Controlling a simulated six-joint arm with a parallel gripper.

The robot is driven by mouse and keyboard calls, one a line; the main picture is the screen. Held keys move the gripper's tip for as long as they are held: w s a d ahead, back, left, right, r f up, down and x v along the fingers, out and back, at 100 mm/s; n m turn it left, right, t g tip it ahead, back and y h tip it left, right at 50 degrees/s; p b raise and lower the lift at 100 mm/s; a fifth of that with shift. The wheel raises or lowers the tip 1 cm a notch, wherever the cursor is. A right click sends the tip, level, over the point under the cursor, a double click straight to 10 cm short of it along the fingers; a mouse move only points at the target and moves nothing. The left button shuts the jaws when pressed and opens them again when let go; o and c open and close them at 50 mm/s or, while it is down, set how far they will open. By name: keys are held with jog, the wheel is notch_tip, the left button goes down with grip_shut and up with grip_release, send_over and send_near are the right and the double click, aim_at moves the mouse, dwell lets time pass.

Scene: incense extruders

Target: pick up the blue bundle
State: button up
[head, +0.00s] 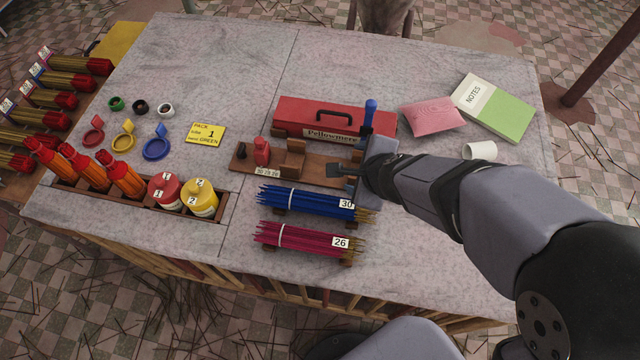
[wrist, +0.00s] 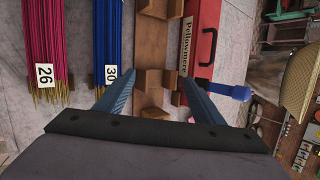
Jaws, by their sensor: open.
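The blue bundle (head: 305,201) is a set of blue sticks with a white band and a tag reading 30. It lies across small wooden rests on the grey table, in front of the wooden stand. In the wrist view the blue bundle (wrist: 107,40) runs up the picture, left of centre. My gripper (head: 345,169) is open and empty above the right end of the wooden stand (head: 325,167), behind the bundle's tagged end. In the wrist view my gripper (wrist: 157,84) has its fingers spread over the stand, the left finger close to the bundle's tag in the picture.
A magenta bundle (head: 300,239) tagged 26 lies in front of the blue one. A wooden tray (head: 120,205) of orange tubes and jars is at left. The table's front right is clear.

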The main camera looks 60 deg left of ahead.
aim_at(320, 202)
jog(key=s+g, duration=0.1)
jog(key=s, duration=0.1)
jog(key=s+d+f+g, duration=0.1)
jog(key=s, duration=0.2)
jog(key=s+d+f+g+h+p, duration=0.1)
jog(key=s, duration=0.2)
jog(key=shift+d+f+n, duration=0.1)
jog(key=shift+f+n, duration=0.05)
jog(key=shift+n, duration=0.25)
jog(key=shift+s+b+x, duration=0.2)
jog(key=shift+b+x, duration=1.1)
jog(key=shift+x, duration=2.35)
jog(key=c, duration=1.4)
notch_tip(320, 202, up, 10)
jog(key=p, duration=0.6)
jog(key=shift+p, duration=0.35)
jog(key=shift+c, duration=0.2)
jog(key=w+a+p, duration=0.4)
jog(key=w+a, duration=0.3)
jog(key=w, duration=0.1)
jog(key=shift+p, duration=0.4)
